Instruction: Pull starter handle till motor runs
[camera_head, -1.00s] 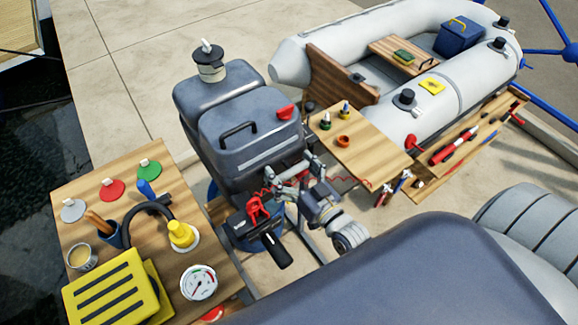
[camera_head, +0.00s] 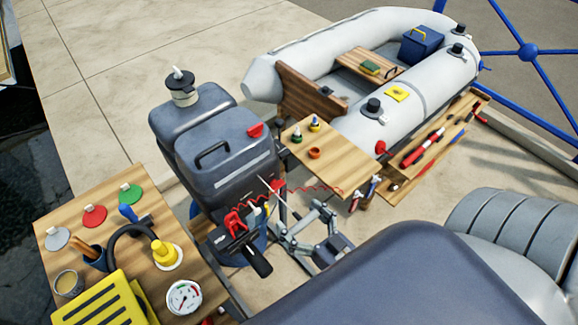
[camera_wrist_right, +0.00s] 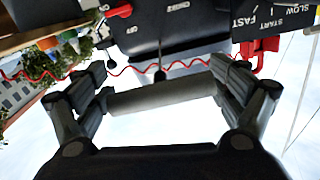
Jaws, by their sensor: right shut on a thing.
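The grey outboard motor (camera_head: 225,160) stands upright left of centre in the head view. My right gripper (camera_head: 303,222) is just right of it, apart from the cowl. In the wrist view my right gripper (camera_wrist_right: 162,100) is shut on the starter handle (camera_wrist_right: 160,99), a grey cylinder lying crosswise between the fingers. A dark stem or cord leaves the middle of the handle toward the motor. In the head view a thin pale starter cord (camera_head: 272,190) stretches from the motor's front toward my gripper. Whether the motor runs cannot be seen. My left gripper is not in view.
A black tiller (camera_head: 258,262) with red parts juts out below the motor. A coiled red cord (camera_head: 315,189) runs toward a small wooden table (camera_head: 335,165). A wooden bench (camera_head: 55,215) with tools stands left. A grey inflatable boat (camera_head: 290,55) lies behind.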

